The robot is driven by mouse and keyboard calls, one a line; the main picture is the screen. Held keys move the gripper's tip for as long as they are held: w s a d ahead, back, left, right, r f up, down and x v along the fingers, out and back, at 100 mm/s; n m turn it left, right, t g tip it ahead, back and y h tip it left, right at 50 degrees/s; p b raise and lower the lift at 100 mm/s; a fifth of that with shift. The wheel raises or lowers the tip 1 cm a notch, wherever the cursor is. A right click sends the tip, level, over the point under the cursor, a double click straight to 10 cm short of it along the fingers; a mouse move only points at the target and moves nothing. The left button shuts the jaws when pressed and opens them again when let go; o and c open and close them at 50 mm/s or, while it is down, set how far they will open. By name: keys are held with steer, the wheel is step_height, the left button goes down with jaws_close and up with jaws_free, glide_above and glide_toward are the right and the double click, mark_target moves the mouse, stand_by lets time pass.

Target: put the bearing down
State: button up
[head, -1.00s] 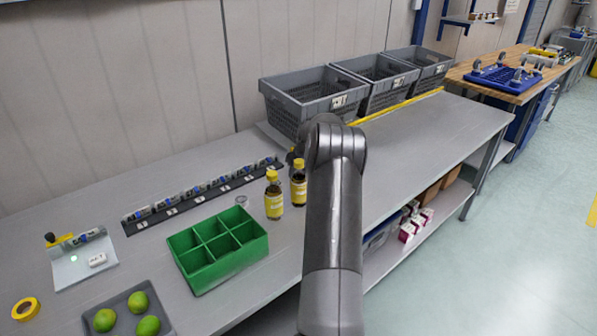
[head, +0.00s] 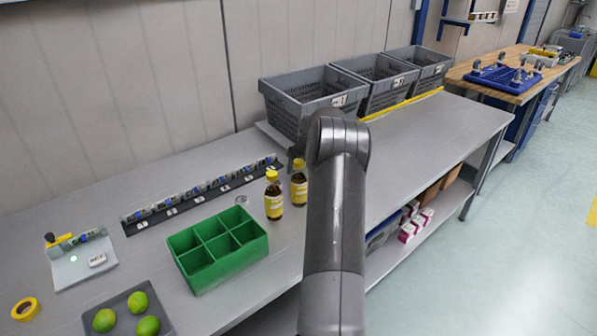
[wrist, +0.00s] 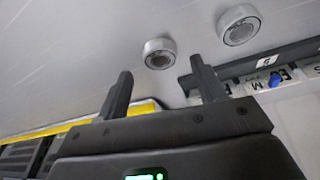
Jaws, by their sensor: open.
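In the wrist view, two short grey ring-shaped cylinders with dark centres, which look like bearings, stand on the grey tabletop. The nearer bearing (wrist: 160,53) shows just beyond and between the fingertips of my gripper (wrist: 160,66). The second bearing (wrist: 238,25) is up and to the right, apart from it. My gripper is open, and I see nothing clamped in it. In the head view my arm hides the gripper. A small grey round thing (head: 242,200) there sits beside the green divided box; I cannot tell whether it is one of these.
A dark labelled rail (head: 205,190) runs along the bench; its end also shows in the wrist view (wrist: 240,75). Two yellow-capped bottles (head: 273,200) stand near my arm. A green compartment box (head: 218,248) and grey crates (head: 315,95) flank them. The bench's right part is clear.

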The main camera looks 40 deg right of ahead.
steer(key=d+v, duration=0.1)
steer(key=v, duration=0.8)
steer(key=s+a+r, duration=0.3)
steer(key=a+r, duration=0.2)
steer(key=a, duration=0.5)
steer(key=s+a+r+n, duration=0.1)
steer(key=s+a+r, duration=0.35)
steer(key=a, duration=0.65)
steer(key=s+a+r, duration=0.2)
steer(key=a+r, duration=0.4)
steer(key=a, duration=0.4)
steer(key=s+a+f, duration=0.1)
steer(key=s+a, duration=0.4)
steer(key=s, duration=0.3)
steer(key=s+a+f, duration=0.1)
steer(key=s+a, duration=0.4)
steer(key=s, duration=0.3)
steer(key=s+a+f+n+t, duration=0.1)
steer(key=s+a+f, duration=0.1)
steer(key=s+a, duration=0.4)
steer(key=s, duration=0.2)
steer(key=shift+s+y, duration=0.4)
